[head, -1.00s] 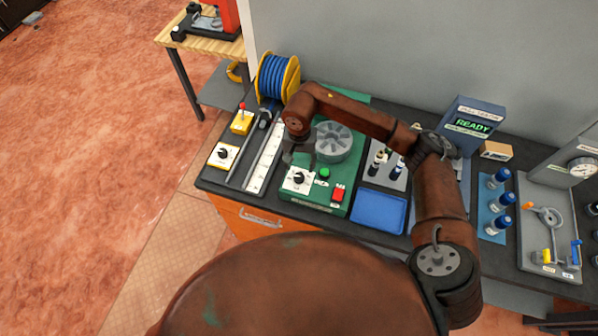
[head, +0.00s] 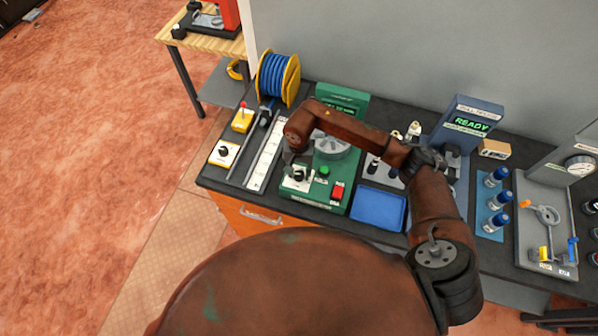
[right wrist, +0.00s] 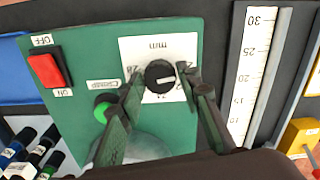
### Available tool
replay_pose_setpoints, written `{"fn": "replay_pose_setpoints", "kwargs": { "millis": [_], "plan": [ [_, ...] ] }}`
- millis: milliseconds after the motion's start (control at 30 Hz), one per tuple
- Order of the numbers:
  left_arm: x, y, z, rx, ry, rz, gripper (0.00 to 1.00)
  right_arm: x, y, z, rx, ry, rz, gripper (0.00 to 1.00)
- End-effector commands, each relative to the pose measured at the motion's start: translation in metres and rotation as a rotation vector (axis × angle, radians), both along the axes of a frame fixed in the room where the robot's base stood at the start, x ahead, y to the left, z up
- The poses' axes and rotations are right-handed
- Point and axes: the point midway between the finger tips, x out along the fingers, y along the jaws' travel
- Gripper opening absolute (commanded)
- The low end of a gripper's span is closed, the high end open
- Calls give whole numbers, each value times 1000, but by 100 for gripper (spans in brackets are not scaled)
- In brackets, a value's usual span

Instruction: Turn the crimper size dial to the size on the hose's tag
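The crimper size dial is a black knob (right wrist: 160,75) on a white plate marked "mm" (right wrist: 157,45), on the green crimper (head: 333,193). Its white pointer line points to the right in the right wrist view; the size numbers around it are partly covered by the fingers. My right gripper (right wrist: 160,72) is open, one finger on each side of the knob; I cannot tell whether they touch it. In the head view the right gripper (head: 297,168) is over the dial. Blue hose (head: 274,77) is wound on a yellow reel; no readable tag shows. My left gripper is not in view.
A green button (head: 324,171) and a red switch (head: 338,191) sit beside the dial. A white ruler (head: 264,155) lies to the left. A blue tray (head: 379,208) is at the right. A pull tester (head: 468,127) reads READY.

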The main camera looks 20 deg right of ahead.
Motion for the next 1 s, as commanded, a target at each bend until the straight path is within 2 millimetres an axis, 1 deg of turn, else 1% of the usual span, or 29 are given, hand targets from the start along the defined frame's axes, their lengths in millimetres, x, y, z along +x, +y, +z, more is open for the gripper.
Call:
{"fn": "replay_pose_setpoints", "kwargs": {
  "millis": [33, 400, 667, 867, 1000],
  "plan": [
    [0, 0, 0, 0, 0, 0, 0, 0, 0, 0, 0, 0, 0, 27],
    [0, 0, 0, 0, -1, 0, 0, 0, 0, 0, 1, 0, 0, 3],
    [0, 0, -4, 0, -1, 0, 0, 1, 0, 0, -1, -2, -29, 2],
    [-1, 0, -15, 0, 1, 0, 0, 1, 0, -2, -1, -2, -125, 2],
    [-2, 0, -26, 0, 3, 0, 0, 1, -1, -2, -1, -3, -234, 2]
  ]
}}
